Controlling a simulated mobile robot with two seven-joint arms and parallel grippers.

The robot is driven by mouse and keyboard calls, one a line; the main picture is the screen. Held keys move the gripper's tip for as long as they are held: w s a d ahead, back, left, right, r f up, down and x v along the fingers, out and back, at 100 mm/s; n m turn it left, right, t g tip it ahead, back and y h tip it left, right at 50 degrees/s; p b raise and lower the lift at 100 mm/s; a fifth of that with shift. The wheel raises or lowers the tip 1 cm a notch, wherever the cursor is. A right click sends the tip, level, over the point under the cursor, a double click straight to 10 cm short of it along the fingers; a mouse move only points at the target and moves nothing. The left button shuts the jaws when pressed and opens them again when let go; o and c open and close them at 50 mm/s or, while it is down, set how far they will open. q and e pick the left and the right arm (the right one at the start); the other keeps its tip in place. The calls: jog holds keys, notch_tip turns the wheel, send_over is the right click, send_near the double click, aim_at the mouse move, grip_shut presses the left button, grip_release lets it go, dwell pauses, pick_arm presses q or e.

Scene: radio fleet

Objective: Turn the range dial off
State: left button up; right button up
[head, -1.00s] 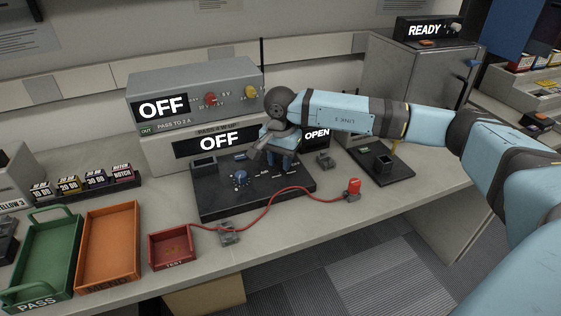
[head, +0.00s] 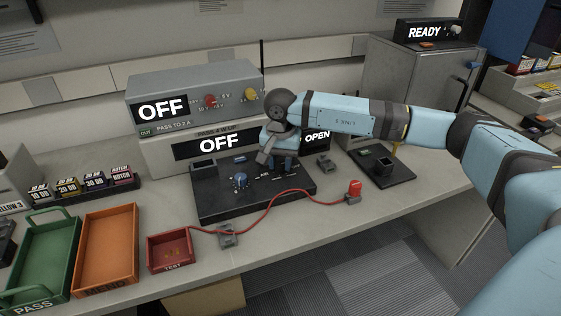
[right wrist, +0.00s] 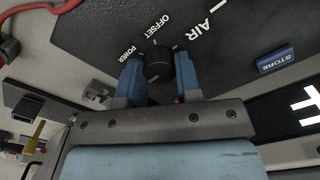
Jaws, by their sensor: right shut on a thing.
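My right gripper (head: 284,166) is over the right part of the black panel (head: 225,205), fingers down. In the right wrist view its two blue fingers (right wrist: 158,70) are shut on a dark round dial (right wrist: 159,62), one on each side. The words POWER, OFFSET and AIR are printed around this dial. In the head view my gripper hides it. A blue knob (head: 240,181) stands free on the left part of the panel. The display (head: 220,145) behind the panel reads OFF. My left gripper is not in view.
A grey box (head: 220,80) with an OFF display stands behind. A blue STORE button (right wrist: 275,59) is near the dial. A red cable (head: 260,213) runs across the panel's front to a red plug (head: 354,188). Green (head: 65,222), orange (head: 136,250) and red (head: 150,258) trays stand left.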

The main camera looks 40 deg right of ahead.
aim_at(281, 163)
jog(key=o, duration=0.9)
jog(key=shift+r, duration=0.1)
pick_arm(q)
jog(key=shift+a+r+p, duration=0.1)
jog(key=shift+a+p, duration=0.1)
jog(key=shift+p, duration=0.75)
pick_arm(e)
notch_tip(281, 163, up, 14)
jog(key=shift+f, duration=0.1)
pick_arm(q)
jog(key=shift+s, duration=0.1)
pick_arm(e)
jog(key=shift+f, duration=0.1)
